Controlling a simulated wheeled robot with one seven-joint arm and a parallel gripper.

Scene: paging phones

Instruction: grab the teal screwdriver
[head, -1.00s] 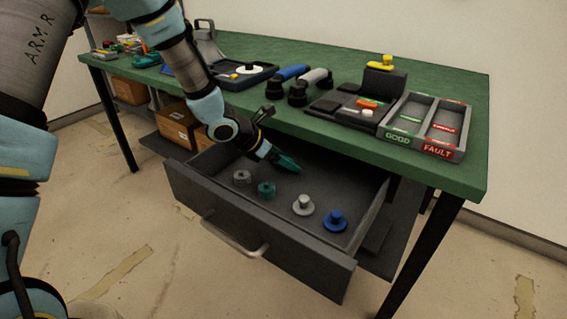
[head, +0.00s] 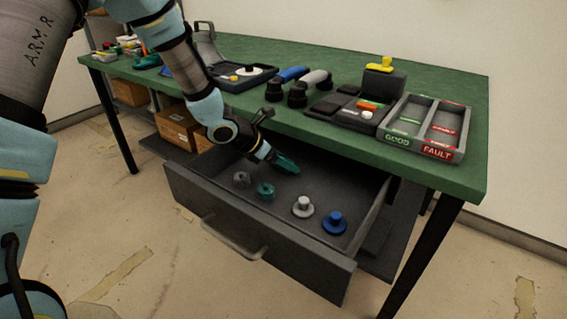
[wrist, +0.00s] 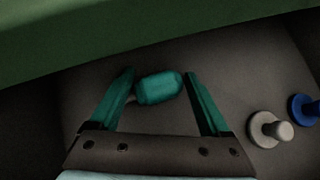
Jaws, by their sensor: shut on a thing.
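The teal screwdriver's thick rounded handle (wrist: 158,88) shows between my fingers in the wrist view. My gripper (wrist: 159,74) has teal fingers and is shut on it. The rest of the screwdriver is mostly hidden. In the head view my gripper (head: 285,163) points down into the open drawer, near its back edge under the tabletop. The screwdriver cannot be told apart from the teal fingers there.
The open grey drawer (head: 255,236) also holds a dark grey round piece (head: 242,179), a teal one (head: 265,190), a light grey knob (head: 303,207) and a blue knob (head: 334,222). The green tabletop (head: 330,60) overhangs close behind my gripper.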

